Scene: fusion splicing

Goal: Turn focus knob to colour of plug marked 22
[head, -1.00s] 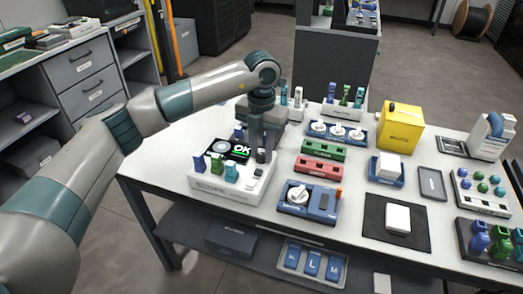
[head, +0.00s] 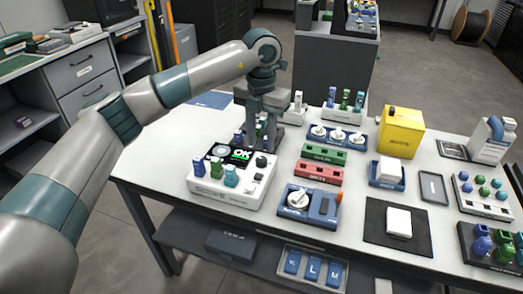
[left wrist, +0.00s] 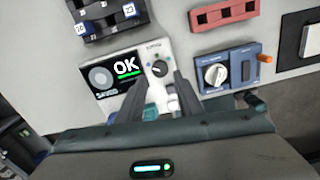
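Blue, green and teal plugs stand at the splicer's front. In the left wrist view a rack plug reads 23 (left wrist: 130,9); I see no readable 22.
A blue box with a white dial (head: 298,197) lies right of the splicer. Red (head: 318,172) and green (head: 324,154) blocks, a blue three-dial unit (head: 337,136) and a yellow box (head: 400,130) stand further back. A black mat (head: 398,240) lies to the right.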

